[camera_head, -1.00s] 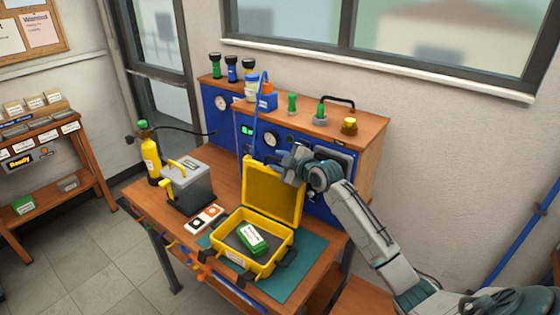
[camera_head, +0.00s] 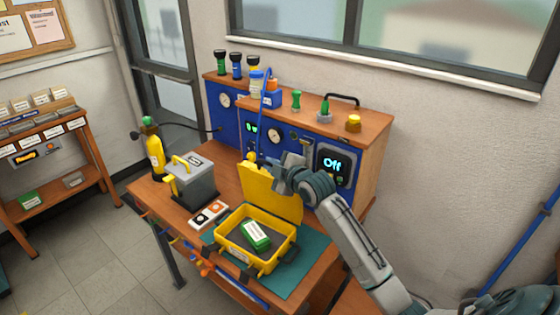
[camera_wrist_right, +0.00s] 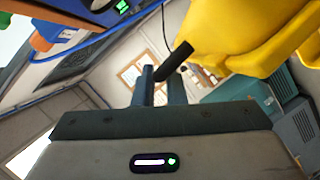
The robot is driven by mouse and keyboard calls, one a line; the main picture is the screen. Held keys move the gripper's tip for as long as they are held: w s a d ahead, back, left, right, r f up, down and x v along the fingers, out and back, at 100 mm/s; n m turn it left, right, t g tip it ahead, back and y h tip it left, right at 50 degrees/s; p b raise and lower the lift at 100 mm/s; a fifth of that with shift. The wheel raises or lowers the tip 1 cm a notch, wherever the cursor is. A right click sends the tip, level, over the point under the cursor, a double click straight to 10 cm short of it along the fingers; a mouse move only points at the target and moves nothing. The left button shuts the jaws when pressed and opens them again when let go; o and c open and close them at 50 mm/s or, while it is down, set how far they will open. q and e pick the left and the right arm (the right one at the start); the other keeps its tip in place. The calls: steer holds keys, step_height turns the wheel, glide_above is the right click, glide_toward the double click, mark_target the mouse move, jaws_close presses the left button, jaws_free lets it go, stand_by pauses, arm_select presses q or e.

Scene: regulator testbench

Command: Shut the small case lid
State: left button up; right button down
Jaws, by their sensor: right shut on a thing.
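The yellow case (camera_head: 264,268) sits on the teal mat and is open, with a green labelled box (camera_head: 255,234) inside. Its yellow lid (camera_head: 268,196) stands up from the back edge, and the lid also fills the upper right of the right wrist view (camera_wrist_right: 235,35). My left gripper is out of view.
A grey box with a yellow handle (camera_head: 190,180), a yellow bottle (camera_head: 152,155) and small white cards (camera_head: 208,213) are left of the case. A blue panel bench (camera_head: 225,120) stands close behind. The teal mat (camera_head: 300,265) is clear at right.

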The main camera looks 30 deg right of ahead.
steer(key=s+a+f+n+t+b, duration=0.1)
steer(key=s+a+n+b, duration=0.1)
steer(key=a, duration=0.4)
steer(key=shift+s+f+n+h, duration=0.3)
steer(key=shift+s+n+h, duration=0.1)
steer(key=shift+s+n, duration=0.1)
steer(key=c, duration=1.6)
jaws_free()
steer(key=shift+w, duration=0.15)
steer(key=shift+o, duration=0.6)
steer(key=shift+w+a+f, duration=0.1)
steer(key=shift+w, duration=0.05)
steer(key=s+r+b, duration=0.1)
steer(key=s+b, duration=0.2)
steer(key=s, duration=0.7)
steer(key=shift+s+d, duration=0.3)
steer(key=shift+s, duration=0.1)
